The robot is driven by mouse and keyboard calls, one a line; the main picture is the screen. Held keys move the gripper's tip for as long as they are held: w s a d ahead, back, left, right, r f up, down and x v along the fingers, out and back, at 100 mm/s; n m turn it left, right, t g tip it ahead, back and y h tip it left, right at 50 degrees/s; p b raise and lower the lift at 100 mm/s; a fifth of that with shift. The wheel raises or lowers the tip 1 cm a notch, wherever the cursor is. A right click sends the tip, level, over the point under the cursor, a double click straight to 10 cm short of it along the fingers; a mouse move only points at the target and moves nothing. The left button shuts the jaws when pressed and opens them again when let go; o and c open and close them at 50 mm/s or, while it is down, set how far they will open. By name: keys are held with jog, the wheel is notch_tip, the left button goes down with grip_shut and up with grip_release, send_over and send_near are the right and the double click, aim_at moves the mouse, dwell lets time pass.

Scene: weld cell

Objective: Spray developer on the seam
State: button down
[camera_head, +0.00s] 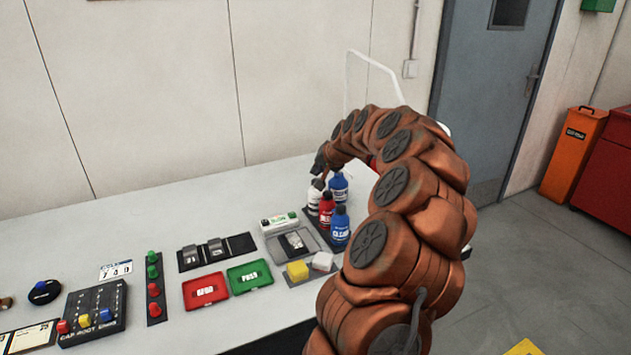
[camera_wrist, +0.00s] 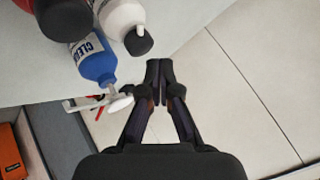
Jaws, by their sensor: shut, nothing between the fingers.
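Several bottles stand in a cluster at the back right of the table: a white bottle with a dark cap (camera_head: 314,196), a red bottle (camera_head: 326,209) and two blue bottles, a back one (camera_head: 338,188) and a front one (camera_head: 340,232). The front one's label seems to read "CLEAN". Which bottle is the developer cannot be read. A dark block (camera_head: 293,243) lies on a pale grey tray in front of them; whether it carries the seam is unclear. My gripper (camera_wrist: 158,74) is shut and empty, apart from the white bottle (camera_wrist: 122,15) and a blue one (camera_wrist: 94,62).
A red tray (camera_head: 205,304) and a green tray (camera_head: 249,288) lie left of the bottles. The table (camera_head: 130,217) is bare at the back left. My arm hides its right end.

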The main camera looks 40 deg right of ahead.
jog(key=shift+f, duration=0.15)
dwell(0.3)
jog(key=shift+f+b, duration=0.3)
jog(key=shift+b, duration=0.2)
jog(key=shift+f+b, duration=0.4)
jog(key=shift+f, duration=0.1)
dwell(0.6)
jog(key=shift+r, duration=0.95)
jog(key=shift+r, duration=0.1)
jog(key=shift+r+p, duration=0.5)
jog(key=shift+r, duration=1.95)
